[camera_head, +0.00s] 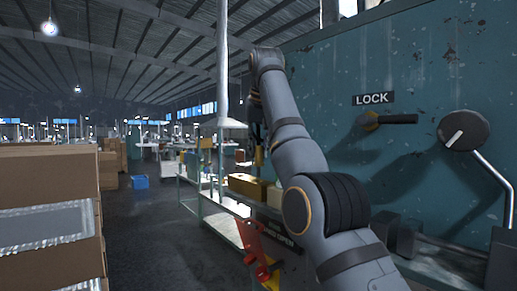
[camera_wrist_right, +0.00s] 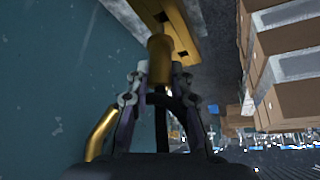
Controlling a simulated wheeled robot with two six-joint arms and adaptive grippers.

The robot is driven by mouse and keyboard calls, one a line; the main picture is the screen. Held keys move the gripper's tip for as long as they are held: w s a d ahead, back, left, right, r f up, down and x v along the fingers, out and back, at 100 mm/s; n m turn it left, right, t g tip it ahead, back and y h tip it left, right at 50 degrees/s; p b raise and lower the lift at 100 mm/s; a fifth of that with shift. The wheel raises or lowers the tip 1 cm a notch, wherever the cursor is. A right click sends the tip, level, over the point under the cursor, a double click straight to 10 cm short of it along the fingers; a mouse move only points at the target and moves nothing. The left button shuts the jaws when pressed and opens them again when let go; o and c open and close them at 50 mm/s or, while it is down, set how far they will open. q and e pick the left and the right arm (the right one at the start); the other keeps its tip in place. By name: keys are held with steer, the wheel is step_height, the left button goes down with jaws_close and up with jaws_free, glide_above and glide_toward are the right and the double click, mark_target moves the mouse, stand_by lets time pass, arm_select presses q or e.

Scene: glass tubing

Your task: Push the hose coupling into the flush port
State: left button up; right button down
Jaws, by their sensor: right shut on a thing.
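My right gripper (camera_wrist_right: 159,80) is shut on a brass cylindrical coupling (camera_wrist_right: 160,52) in the right wrist view. The coupling's far end lies in front of a brass block (camera_wrist_right: 180,22) with dark holes; I cannot tell whether it touches the block or sits in a port. In the head view the right gripper (camera_head: 257,128) is small and partly hidden behind my arm, with the brass coupling (camera_head: 259,156) below it. A brass block (camera_head: 247,186) lies under it on the bench. The flush port itself is not clearly seen. My left gripper is out of view.
A teal machine panel (camera_head: 430,90) with a LOCK label, a lever (camera_head: 385,120) and a round dial (camera_head: 463,131) stands at the right. Cardboard boxes (camera_head: 45,195) are stacked at the left. A red valve-like part (camera_head: 258,250) is at the bench front.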

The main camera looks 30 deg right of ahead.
mark_target(259, 154)
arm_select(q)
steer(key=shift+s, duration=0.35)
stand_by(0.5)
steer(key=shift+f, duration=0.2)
arm_select(e)
steer(key=shift+f, duration=0.1)
arm_select(q)
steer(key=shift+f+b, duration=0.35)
steer(key=shift+b, duration=0.15)
arm_select(e)
steer(key=shift+f, duration=0.35)
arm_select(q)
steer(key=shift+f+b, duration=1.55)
arm_select(e)
steer(key=shift+f, duration=1.55)
steer(key=c, duration=1.1)
jaws_free()
